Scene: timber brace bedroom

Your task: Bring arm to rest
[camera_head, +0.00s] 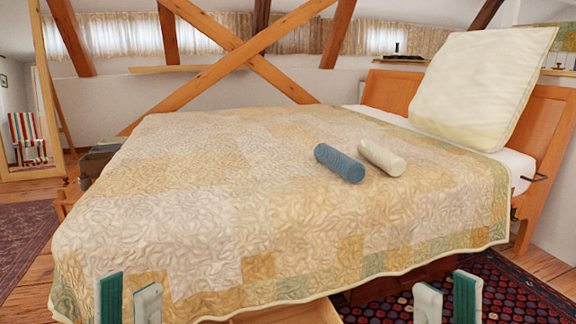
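My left gripper (128,299) shows at the bottom left, in front of the near side of the bed. Its two green and white fingers stand apart with only the quilt seen between them. My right gripper (447,299) shows at the bottom right, in front of the patterned rug. Its two fingers also stand apart with nothing between them. Only the finger ends of both grippers are in view; both arms are hidden below the picture's edge.
The bed (200,200) fills the middle, under a patchwork quilt. On it lie a blue roll (339,163) and a cream roll (382,158), with a large pillow (478,90) leaning on the headboard. A dark red rug (510,290) lies at right. Crossed timber braces stand behind.

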